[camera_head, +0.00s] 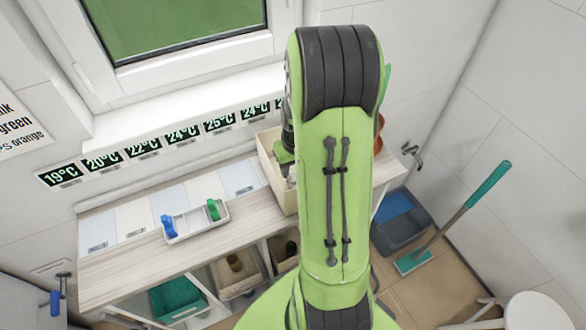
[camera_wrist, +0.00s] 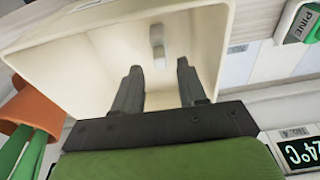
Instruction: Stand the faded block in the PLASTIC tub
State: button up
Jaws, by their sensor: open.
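A pale, faded-looking block (camera_wrist: 157,45) lies inside a cream bin (camera_wrist: 90,65) in the wrist view, against its inner surface. My gripper (camera_wrist: 159,66) is open, its two dark fingers reaching into the bin, one on either side of the block's line. The block shows beyond the fingertips, and no contact is visible. In the head view the cream bin (camera_head: 268,150) stands at the right end of the shelf top, mostly hidden behind my arm. No tub shows a readable PLASTIC label. A green tub (camera_head: 178,298), a beige tub (camera_head: 238,277) and a blue-grey tub (camera_head: 402,235) are visible.
A white tray (camera_head: 197,228) with a blue piece (camera_head: 168,226) and a green piece (camera_head: 213,209) stands on the wooden shelf top (camera_head: 120,272). An orange pot (camera_wrist: 36,108) sits beside the bin. My arm blocks the view's middle.

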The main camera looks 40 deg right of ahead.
notch_tip(320, 180, up, 10)
jog(key=s+p, duration=0.2)
jog(key=s+a+r+n+t, duration=0.2)
jog(key=a+r, duration=0.5)
jog(key=a, duration=0.4)
jog(key=s+a+r+n+t, duration=0.1)
jog(key=s+a+r, duration=0.2)
jog(key=s+a, duration=0.5)
jog(key=shift+s+a+n+t+y+b, duration=0.15)
jog(key=shift+s+n+t+y+b, duration=0.2)
jog(key=shift+s, duration=0.35)
